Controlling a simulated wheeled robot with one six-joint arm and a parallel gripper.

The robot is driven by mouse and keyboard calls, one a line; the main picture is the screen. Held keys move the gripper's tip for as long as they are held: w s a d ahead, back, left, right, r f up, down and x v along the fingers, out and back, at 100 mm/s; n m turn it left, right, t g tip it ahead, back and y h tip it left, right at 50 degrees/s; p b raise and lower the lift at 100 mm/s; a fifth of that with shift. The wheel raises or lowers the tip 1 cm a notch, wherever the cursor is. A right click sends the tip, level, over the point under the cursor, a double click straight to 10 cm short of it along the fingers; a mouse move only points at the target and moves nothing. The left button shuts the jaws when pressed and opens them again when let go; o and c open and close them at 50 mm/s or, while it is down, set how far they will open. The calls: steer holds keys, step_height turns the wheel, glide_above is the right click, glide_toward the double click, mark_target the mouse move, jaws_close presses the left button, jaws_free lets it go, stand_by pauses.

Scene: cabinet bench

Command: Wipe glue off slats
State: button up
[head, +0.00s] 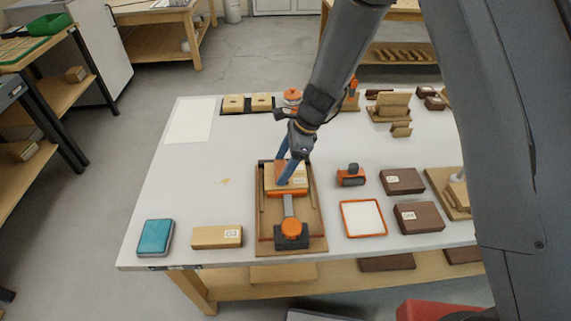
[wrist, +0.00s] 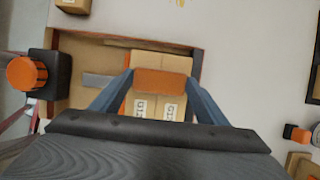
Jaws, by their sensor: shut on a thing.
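My gripper (head: 288,170) reaches down over the fixture and is shut on an orange-brown pad. In the wrist view the pad (wrist: 161,82) lies between both fingertips, across two pale wooden slats (wrist: 158,108) with printed labels. The slats sit side by side in a brown wooden tray (head: 262,222). A clamp with an orange knob (head: 291,227), a grey bar and an orange jaw stands at the tray's near end. The knob (wrist: 27,74) also shows at the left of the wrist view. The pad hides part of the slats. I cannot make out glue or whether the pad touches them.
A teal pad (head: 155,237) and a labelled wooden block (head: 217,236) lie left of the tray. An orange-rimmed white tray (head: 363,218), an orange-and-black tool (head: 351,175) and dark labelled blocks (head: 402,181) stand right. A white sheet (head: 190,120) lies far left. The left-middle tabletop is mostly clear.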

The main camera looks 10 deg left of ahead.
steer(key=shift+s+a+f, duration=0.1)
steer(key=shift+s+a, duration=0.2)
steer(key=shift+a, duration=0.55)
steer(key=shift+s+a+p, duration=0.25)
steer(key=shift+a+p, duration=0.05)
steer(key=shift+a, duration=0.7)
steer(key=shift+d, duration=0.15)
steer(key=shift+w+d, duration=0.2)
steer(key=shift+d, duration=0.3)
steer(key=shift+w+d, duration=0.15)
steer(key=shift+d, duration=0.3)
steer(key=shift+d, duration=0.1)
steer(key=shift+w+d, duration=0.35)
steer(key=shift+d, duration=0.95)
steer(key=shift+w+d, duration=0.35)
steer(key=shift+d, duration=1)
steer(key=shift+w+d, duration=0.35)
steer(key=shift+d, duration=0.95)
steer(key=shift+a, duration=0.15)
